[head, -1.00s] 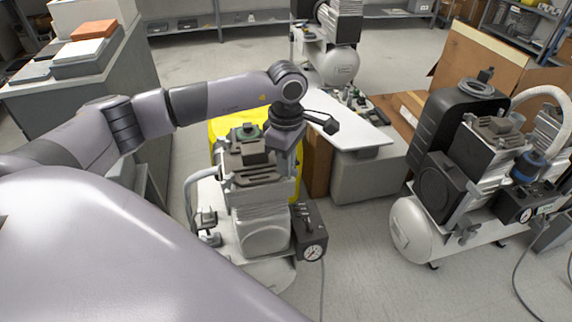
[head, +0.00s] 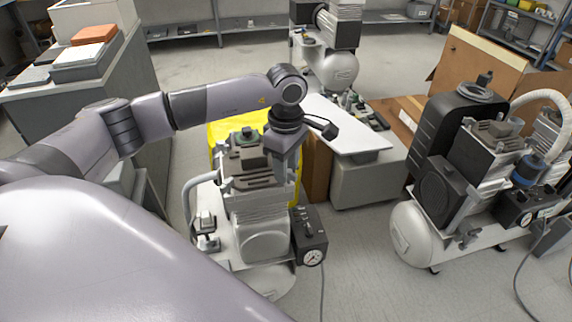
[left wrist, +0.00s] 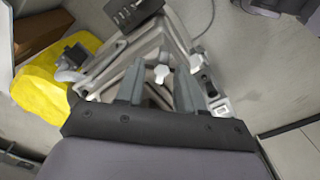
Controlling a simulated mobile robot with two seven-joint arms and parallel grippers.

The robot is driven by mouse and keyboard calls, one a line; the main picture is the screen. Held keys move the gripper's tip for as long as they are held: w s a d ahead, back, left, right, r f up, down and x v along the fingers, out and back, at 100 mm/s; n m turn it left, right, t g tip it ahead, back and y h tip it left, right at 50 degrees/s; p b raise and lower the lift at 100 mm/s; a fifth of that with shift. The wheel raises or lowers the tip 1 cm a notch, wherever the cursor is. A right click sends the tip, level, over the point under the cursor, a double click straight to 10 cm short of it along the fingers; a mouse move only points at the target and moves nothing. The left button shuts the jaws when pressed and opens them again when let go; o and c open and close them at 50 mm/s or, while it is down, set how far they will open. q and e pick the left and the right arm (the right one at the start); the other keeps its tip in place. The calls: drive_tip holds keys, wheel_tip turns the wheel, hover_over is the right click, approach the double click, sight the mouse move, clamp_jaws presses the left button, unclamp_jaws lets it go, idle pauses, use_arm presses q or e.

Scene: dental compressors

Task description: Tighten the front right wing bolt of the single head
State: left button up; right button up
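The single head compressor (head: 262,215) stands in the middle of the head view, with a grey ribbed body and a gauge box (head: 310,236) at its right side. My left gripper (head: 284,178) points down over the right part of its head. In the left wrist view, a pale wing bolt (left wrist: 161,74) shows between and just beyond the two fingertips of the left gripper (left wrist: 160,88). The fingers are apart, with nothing visibly held. Contact with the bolt cannot be told. In the head view the gripper hides the bolt. My right gripper is not in view.
A yellow object (head: 228,128) is behind the compressor. A white-topped cabinet (head: 365,175) stands to its right, and another compressor (head: 465,180) further right. A grey counter with boxes (head: 85,85) is at the left.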

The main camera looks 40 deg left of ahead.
use_arm(q)
wheel_tip(320, 180, up, 7)
drive_tip(key=shift+r, duration=0.1)
idle(0.5)
drive_tip(key=shift+d, duration=0.1)
idle(0.3)
